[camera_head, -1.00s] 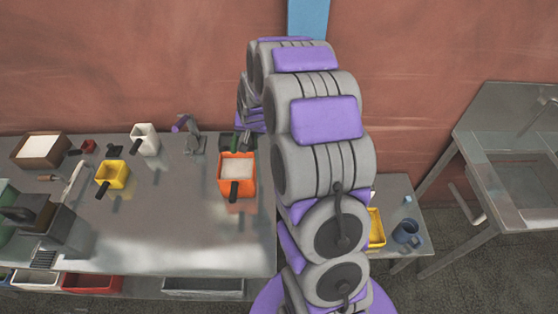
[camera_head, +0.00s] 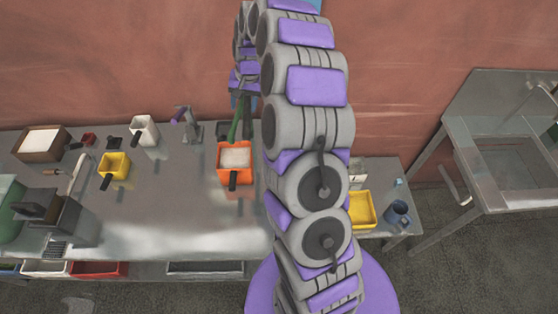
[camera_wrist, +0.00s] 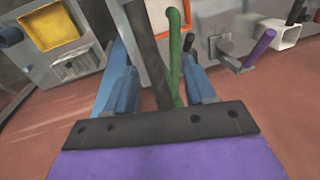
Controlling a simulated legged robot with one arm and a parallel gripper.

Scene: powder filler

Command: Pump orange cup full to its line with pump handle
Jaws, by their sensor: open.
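The orange cup (camera_head: 221,174) stands on the steel bench under the pump, with white powder inside and a dark handle toward the front. Its line cannot be made out. The green pump handle (camera_head: 236,126) rises steeply behind the cup. In the wrist view, the green handle (camera_wrist: 174,55) passes between the blue fingers of my gripper (camera_wrist: 155,52), beside a dark bar (camera_wrist: 148,60). The fingers are apart on either side and not clamped on it. An orange rim of the cup (camera_wrist: 155,22) shows beyond. In the head view my arm hides most of the gripper.
A purple-handled tap (camera_head: 183,116), a white cup (camera_head: 145,130) and a yellow cup (camera_head: 115,165) stand to the left on the bench. A yellow container (camera_head: 361,209) and a blue mug (camera_head: 398,213) are on the right side table.

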